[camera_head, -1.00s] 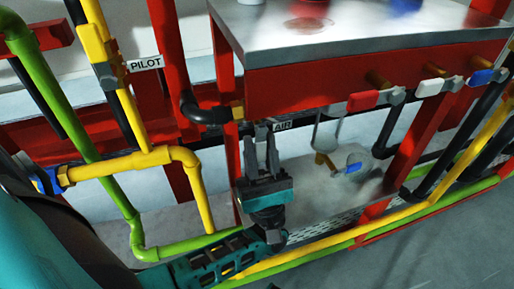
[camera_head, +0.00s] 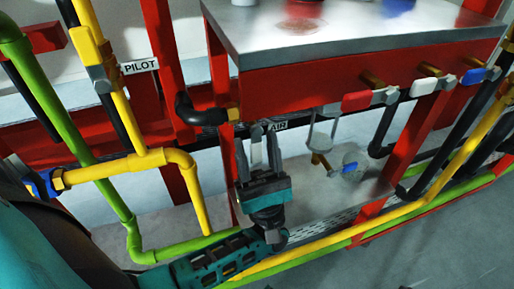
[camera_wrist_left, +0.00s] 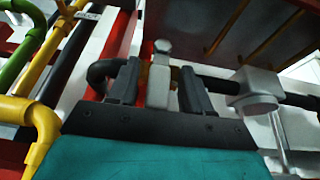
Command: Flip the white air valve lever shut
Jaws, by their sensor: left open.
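The white air valve lever (camera_head: 256,148) hangs down beside the AIR label (camera_head: 278,126), under the left end of the red-framed steel table. In the left wrist view, the pale lever (camera_wrist_left: 159,84) stands between the fingers, below a grey valve body (camera_wrist_left: 162,47). My left gripper (camera_head: 256,143) is open, with one dark finger on each side of the lever. In the left wrist view, the gripper (camera_wrist_left: 158,76) shows narrow gaps beside the lever; I cannot tell whether either finger touches it. My right gripper is not in view.
A black hose elbow (camera_head: 190,110) lies left of the lever. Yellow pipe (camera_head: 120,166) and green pipe (camera_head: 95,175) run at left. Red (camera_head: 357,101), white (camera_head: 424,87) and blue (camera_head: 473,77) valve handles line the table front. A hanging grey fitting (camera_head: 324,132) is just right.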

